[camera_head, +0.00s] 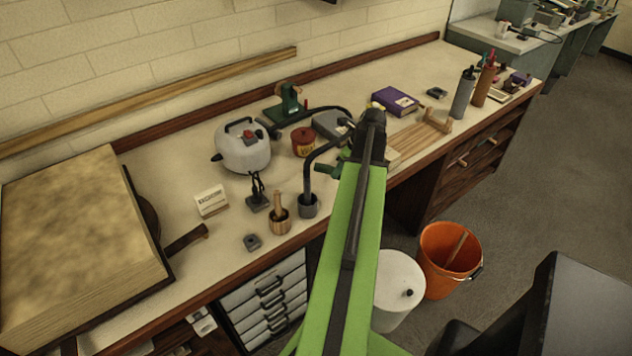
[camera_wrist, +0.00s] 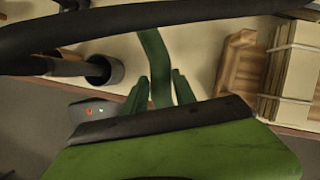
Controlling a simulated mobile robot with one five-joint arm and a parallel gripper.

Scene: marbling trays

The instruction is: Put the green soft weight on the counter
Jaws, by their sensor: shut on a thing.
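The green soft weight (camera_wrist: 155,55) is a dark green, strap-like piece between the two fingers of my gripper (camera_wrist: 158,84) in the wrist view. My gripper is shut on it, and the piece extends beyond the fingertips over the pale counter. Whether it touches the counter is unclear. In the head view my light green arm reaches over the front edge of the counter (camera_head: 185,150). A small dark green part (camera_head: 327,170) shows left of my arm's end; I cannot tell if it is weight or finger. The rest is hidden behind my arm.
An orange bucket (camera_head: 446,262) is on the floor. Counter between the kettle and left board is fairly clear.

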